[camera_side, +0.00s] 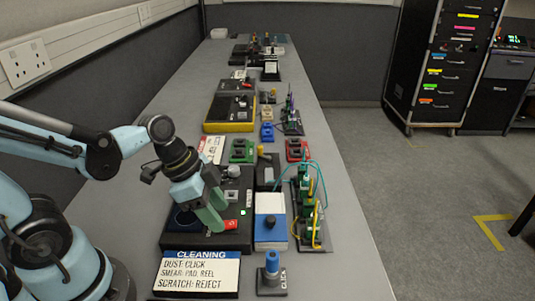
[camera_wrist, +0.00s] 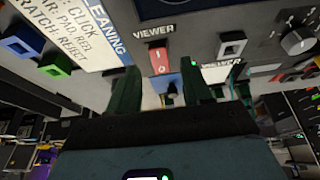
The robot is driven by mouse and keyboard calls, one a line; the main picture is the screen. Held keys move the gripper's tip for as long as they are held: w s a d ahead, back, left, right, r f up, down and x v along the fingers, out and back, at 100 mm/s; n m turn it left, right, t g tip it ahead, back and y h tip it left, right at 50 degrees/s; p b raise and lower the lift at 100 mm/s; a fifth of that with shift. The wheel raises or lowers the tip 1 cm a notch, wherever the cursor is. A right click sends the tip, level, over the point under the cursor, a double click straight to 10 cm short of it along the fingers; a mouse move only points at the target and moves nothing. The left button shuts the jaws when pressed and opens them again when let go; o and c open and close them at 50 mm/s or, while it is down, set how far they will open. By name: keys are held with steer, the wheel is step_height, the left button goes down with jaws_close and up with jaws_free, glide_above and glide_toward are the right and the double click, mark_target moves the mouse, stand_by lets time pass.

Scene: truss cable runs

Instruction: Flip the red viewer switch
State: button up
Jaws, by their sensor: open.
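The red viewer switch (camera_wrist: 159,58) is a rocker with pale marks, set in a dark panel beneath a white VIEWER label (camera_wrist: 153,31) in the wrist view. In the side view a red patch on the black box (camera_side: 180,240) looks like the same switch (camera_side: 230,224), just right of my fingertips. My gripper (camera_side: 216,214) points down over this box with its green fingers. In the wrist view the fingers of my gripper (camera_wrist: 161,84) stand apart with nothing held, and the switch shows between and beyond them. I cannot tell whether a finger touches the panel.
A CLEANING sign (camera_side: 198,272) lies in front of the box. A blue and white box (camera_side: 270,225) with a dark knob stands close on the right, then a rack with green and yellow cables (camera_side: 310,205). A grey knob (camera_wrist: 298,41) is on the panel.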

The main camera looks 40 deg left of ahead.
steer(key=shift+x, duration=1)
steer(key=shift+c, duration=0.5)
